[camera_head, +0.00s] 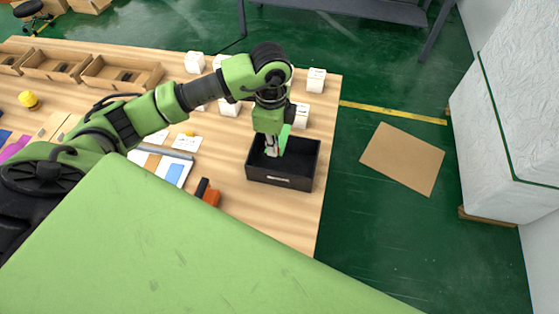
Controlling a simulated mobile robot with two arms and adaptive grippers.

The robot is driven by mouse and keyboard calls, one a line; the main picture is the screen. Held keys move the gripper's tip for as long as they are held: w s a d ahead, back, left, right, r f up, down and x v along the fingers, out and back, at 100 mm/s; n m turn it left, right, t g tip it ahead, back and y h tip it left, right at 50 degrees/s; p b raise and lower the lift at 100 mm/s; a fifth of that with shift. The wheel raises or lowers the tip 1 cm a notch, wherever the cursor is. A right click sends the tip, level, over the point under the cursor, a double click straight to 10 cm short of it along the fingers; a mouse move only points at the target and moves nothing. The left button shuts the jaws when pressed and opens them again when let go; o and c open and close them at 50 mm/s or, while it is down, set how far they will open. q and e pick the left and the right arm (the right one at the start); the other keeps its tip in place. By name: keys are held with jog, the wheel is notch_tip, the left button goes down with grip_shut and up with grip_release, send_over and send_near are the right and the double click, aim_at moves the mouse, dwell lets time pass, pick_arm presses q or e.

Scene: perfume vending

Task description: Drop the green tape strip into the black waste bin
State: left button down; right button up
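The black waste bin (283,183) is an open box with a pale label on its front, standing near the table's right edge. My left gripper (271,151) points down over the bin's opening, its fingertips at or just inside the rim. The light green tape strip (285,138) stands upright at the fingers, which seem shut on it. The fingers and the bin wall hide part of its lower end. My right gripper is not in view.
Several white boxes (316,80) stand behind the bin. An orange and black tool (208,192) and papers (172,170) lie left of it. Wooden trays (122,73) line the back left. Past the table's right edge, cardboard (404,158) lies on the green floor.

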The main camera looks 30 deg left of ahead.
pick_arm(q)
notch_tip(320, 180, down, 6)
jog(key=b, duration=0.4)
jog(key=c, duration=2.2)
grip_release()
jog(key=shift+r, duration=0.1)
notch_tip(320, 180, up, 12)
jog(key=shift+f, duration=0.1)
